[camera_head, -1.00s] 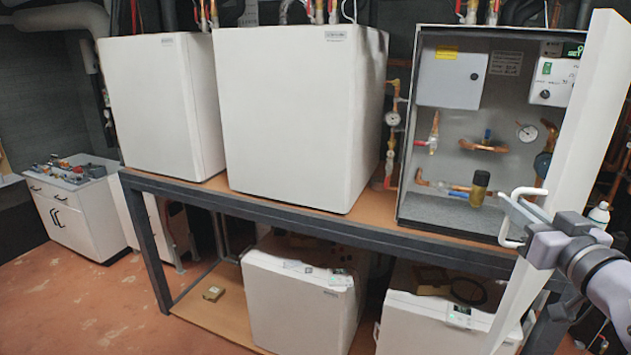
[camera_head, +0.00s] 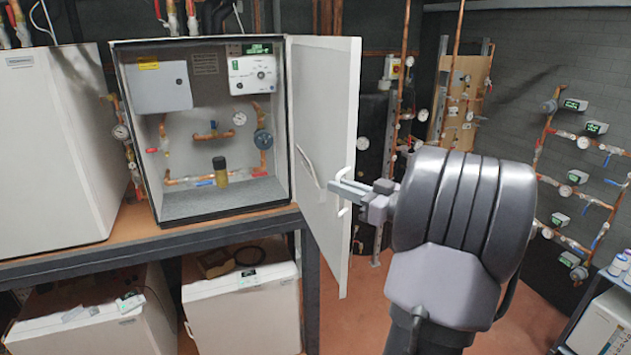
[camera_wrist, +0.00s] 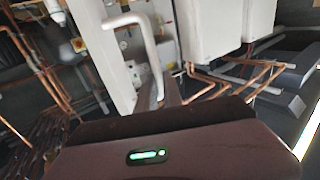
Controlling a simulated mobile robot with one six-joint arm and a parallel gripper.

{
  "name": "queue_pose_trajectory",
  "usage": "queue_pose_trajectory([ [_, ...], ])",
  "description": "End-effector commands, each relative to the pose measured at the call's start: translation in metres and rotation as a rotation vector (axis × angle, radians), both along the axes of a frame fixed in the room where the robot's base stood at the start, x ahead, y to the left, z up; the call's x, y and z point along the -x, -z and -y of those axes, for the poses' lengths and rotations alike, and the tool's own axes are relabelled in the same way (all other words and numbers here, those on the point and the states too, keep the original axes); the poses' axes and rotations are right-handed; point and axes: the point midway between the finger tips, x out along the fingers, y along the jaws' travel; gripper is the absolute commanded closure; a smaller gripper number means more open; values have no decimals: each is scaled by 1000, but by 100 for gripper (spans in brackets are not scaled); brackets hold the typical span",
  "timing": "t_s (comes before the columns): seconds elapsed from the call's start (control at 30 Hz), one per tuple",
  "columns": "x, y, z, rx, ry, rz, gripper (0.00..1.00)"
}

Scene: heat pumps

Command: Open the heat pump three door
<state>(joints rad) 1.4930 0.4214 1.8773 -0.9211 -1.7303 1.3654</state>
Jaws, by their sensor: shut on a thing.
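The third heat pump (camera_head: 130,130) stands on the table with its front open and its pipes and gauges in view. Its white door (camera_head: 325,110) stands wide open, hinged on the right of the cabinet, with its inner face partly visible. My gripper (camera_head: 340,190) is beside the door's outer edge, shut on the white door handle (camera_head: 349,172). The handle (camera_wrist: 148,40) also shows in the wrist view as a bent white bar, with my gripper (camera_wrist: 172,92) at its lower end. The exact contact is small and partly hidden.
Another closed white heat pump (camera_head: 50,140) stands to the left on the table (camera_head: 160,240). White units (camera_head: 240,310) sit below. A wall of copper pipes and gauges (camera_head: 575,180) is at the right. Reddish floor shows behind the door.

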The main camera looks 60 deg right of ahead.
Motion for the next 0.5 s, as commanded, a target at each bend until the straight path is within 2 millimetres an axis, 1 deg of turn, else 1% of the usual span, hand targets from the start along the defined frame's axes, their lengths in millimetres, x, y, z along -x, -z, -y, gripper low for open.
queue_pose_trajectory([
  [0.03, 4, -4, 8, 0, -5, 3, 100],
  [0.2, 14, -2, 22, 0, -40, 2, 100],
  [0.33, 19, -2, 29, 0, -54, 2, 100],
  [0.5, 21, 0, 32, 0, -63, 1, 100],
])
